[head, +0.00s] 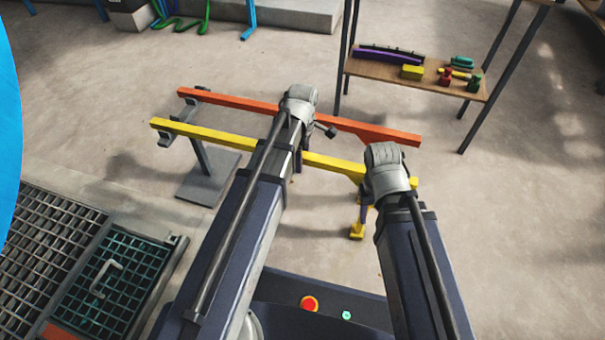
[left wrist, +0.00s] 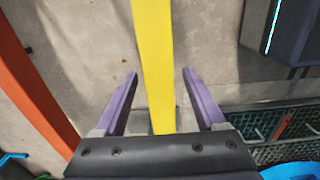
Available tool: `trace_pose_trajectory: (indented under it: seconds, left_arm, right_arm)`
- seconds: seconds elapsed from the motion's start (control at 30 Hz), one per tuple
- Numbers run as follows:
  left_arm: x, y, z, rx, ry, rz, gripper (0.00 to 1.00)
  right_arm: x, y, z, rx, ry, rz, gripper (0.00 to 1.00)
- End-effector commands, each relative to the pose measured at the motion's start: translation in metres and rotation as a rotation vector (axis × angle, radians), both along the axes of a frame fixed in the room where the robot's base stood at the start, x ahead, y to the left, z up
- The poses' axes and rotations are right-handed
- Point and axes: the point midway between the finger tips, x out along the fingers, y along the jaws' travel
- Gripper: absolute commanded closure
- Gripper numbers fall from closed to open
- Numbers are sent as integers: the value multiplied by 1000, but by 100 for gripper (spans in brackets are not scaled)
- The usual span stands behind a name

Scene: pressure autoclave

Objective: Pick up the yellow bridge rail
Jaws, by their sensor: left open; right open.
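The yellow bridge rail (head: 230,138) is a long straight bar lying across the head view, below and roughly parallel to an orange rail (head: 240,101). My left arm crosses over its middle and hides part of it. In the left wrist view the yellow rail (left wrist: 153,50) runs between the two purple fingers of my left gripper (left wrist: 160,73), which is open with a gap on both sides. My right wrist hangs over the rail's right end; my right gripper (head: 365,213) is open and mostly hidden below it.
A grey stand (head: 205,180) supports the rails at the left. A wooden table (head: 400,75) with several small coloured objects stands at the upper right. Grated panels (head: 55,235) lie at the lower left. The floor at right is clear.

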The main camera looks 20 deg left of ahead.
Motion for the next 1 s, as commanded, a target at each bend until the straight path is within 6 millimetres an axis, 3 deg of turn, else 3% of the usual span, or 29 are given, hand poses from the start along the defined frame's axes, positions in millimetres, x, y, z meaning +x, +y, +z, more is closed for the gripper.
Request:
trace_pose_trajectory:
  seconds: [0.13, 0.77, 1.0]
  left_arm:
    - [0, 0, 1, 0, 0, 0, 30]
    - [0, 0, 1, 0, 0, 0, 100]
    - [0, 0, 1, 0, 0, 0, 100]
  right_arm:
    - [0, 0, 1, 0, 0, 0, 50]
    - [0, 0, 1, 0, 0, 0, 50]
    - [0, 0, 1, 0, 0, 0, 50]
